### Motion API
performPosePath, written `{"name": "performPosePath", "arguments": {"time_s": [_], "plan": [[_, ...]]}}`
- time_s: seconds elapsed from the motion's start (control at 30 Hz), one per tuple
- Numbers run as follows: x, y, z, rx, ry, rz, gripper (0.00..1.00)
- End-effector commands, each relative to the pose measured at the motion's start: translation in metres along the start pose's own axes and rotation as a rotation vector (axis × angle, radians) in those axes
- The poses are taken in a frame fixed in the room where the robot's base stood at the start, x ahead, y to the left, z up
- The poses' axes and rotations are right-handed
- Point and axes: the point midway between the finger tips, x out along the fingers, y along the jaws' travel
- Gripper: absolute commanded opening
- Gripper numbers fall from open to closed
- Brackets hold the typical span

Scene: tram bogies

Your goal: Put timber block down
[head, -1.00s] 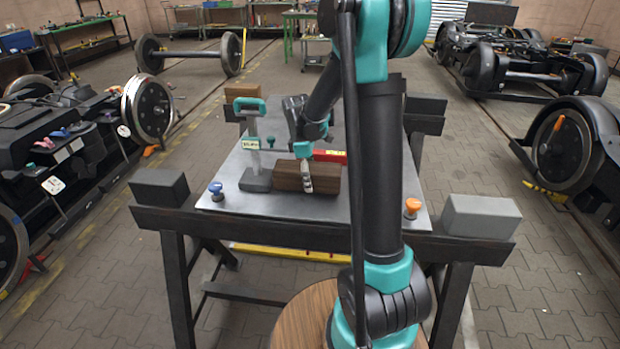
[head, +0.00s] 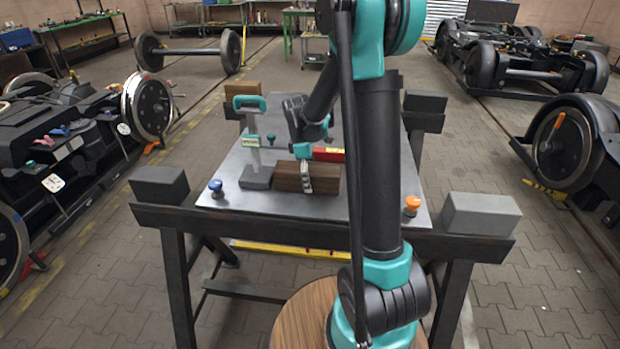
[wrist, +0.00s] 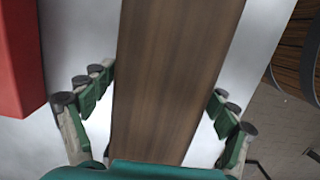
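The timber block (head: 325,179) is dark brown and lies on the grey table top (head: 235,208), near its front middle. In the wrist view the timber block (wrist: 175,75) runs lengthwise between my fingers. My gripper (head: 306,177) is down at the block. In the wrist view my gripper (wrist: 163,88) is open, one set of green pads on each side of the block, with narrow gaps showing. The block's underside is hidden.
A grey-footed tool with a teal handle (head: 249,103) stands close left of the block. A red object (head: 328,155) lies just behind it. A blue knob (head: 216,188) and an orange knob (head: 412,205) sit near the front corners. The front strip is clear.

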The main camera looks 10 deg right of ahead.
Motion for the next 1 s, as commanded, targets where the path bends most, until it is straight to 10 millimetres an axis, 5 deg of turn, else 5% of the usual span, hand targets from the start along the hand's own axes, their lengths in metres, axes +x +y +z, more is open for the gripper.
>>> {"name": "performPosePath", "arguments": {"time_s": [0.43, 1.0], "plan": [[-0.01, -0.001, 0.002, 0.0, 0.0, 0.0, 0.89], [-0.114, 0.0, 0.002, 0.0, 0.0, 0.0, 0.89]]}}
